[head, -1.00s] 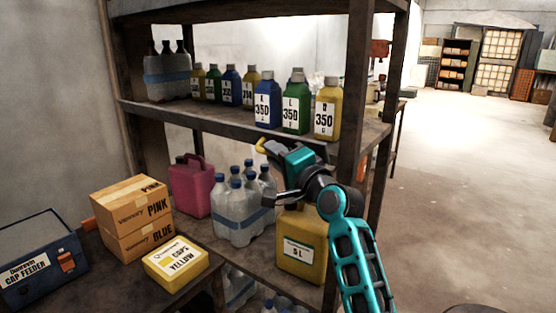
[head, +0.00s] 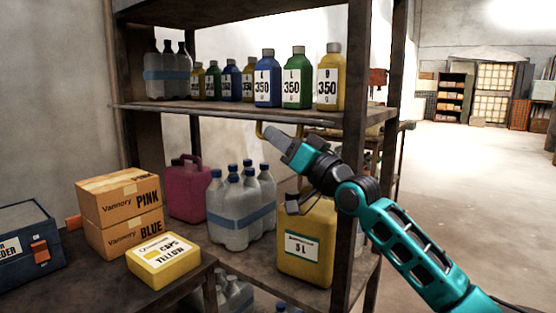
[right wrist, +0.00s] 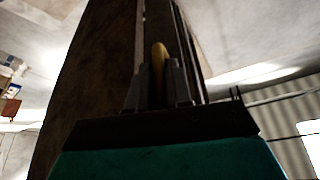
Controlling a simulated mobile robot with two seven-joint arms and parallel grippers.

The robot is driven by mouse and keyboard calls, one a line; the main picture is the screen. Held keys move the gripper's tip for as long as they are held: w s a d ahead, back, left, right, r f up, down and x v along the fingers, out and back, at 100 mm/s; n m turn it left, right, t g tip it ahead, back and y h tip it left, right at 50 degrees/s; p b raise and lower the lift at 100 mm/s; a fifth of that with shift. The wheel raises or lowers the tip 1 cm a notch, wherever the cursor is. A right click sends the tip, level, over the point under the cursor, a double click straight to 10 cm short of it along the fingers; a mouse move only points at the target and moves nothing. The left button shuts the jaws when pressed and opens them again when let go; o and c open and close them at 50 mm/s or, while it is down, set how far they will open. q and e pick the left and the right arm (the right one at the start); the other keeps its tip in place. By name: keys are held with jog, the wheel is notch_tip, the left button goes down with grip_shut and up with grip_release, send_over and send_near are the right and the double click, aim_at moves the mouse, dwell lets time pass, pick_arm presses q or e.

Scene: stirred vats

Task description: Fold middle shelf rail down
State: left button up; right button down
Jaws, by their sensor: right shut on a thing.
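The middle shelf (head: 190,113) is a dark board carrying bottles. My left gripper is not in view.
Blue, green and yellow bottles (head: 296,82) stand upright on the middle shelf. Below are a pink jug (head: 187,190), clear bottles (head: 235,215) and a yellow canister (head: 306,250). A dark post (head: 356,80) rises close to my right arm. Open floor lies at right.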

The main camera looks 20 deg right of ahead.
jog(key=shift+w+d+f+n+y+b, duration=0.1)
jog(key=shift+d+f+n+y+b, duration=0.1)
jog(key=shift+n+b, duration=0.35)
jog(key=shift+w+d+f+n+y+b, duration=0.1)
jog(key=shift+n+y+b, duration=0.1)
jog(key=shift+n+b, duration=0.35)
jog(key=shift+r, duration=0.1)
jog(key=shift+r+b, duration=0.1)
jog(key=shift+b, duration=0.2)
jog(key=c, duration=1.1)
grip_release()
jog(key=shift+a, duration=0.1)
jog(key=shift+s, duration=0.1)
jog(key=shift+p+v, duration=0.55)
jog(key=shift+v, duration=5.95)
